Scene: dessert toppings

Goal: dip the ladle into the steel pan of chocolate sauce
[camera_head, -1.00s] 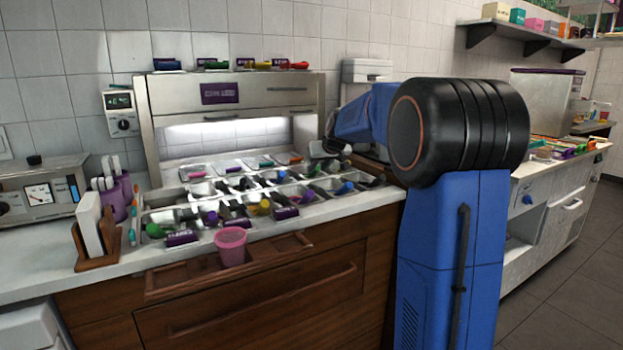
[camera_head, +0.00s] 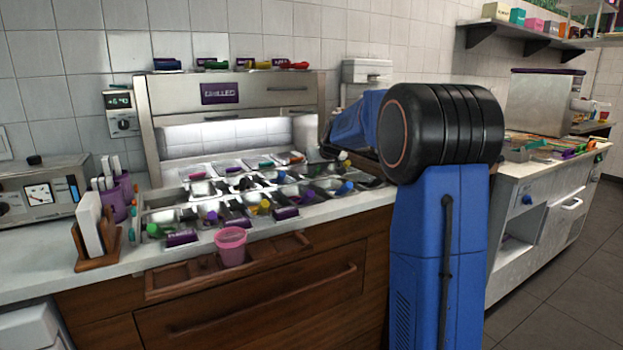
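My blue arm with its large black joint stands at the right of the topping counter and reaches back behind that joint. My gripper is hidden behind my own arm, so I cannot see what it holds. A chilled topping station (camera_head: 236,94) holds rows of small steel pans with dark scoops and coloured handles. I cannot make out the chocolate sauce pan or the ladle among them. A small pale-tipped item (camera_head: 343,155) shows beside my forearm, too small to identify.
A pink cup (camera_head: 230,246) sits at the counter's front edge. A wooden napkin holder (camera_head: 92,240) and purple utensil cup (camera_head: 113,201) stand left. A second counter (camera_head: 560,165) with a steel box (camera_head: 543,100) is at right. Floor at far right is clear.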

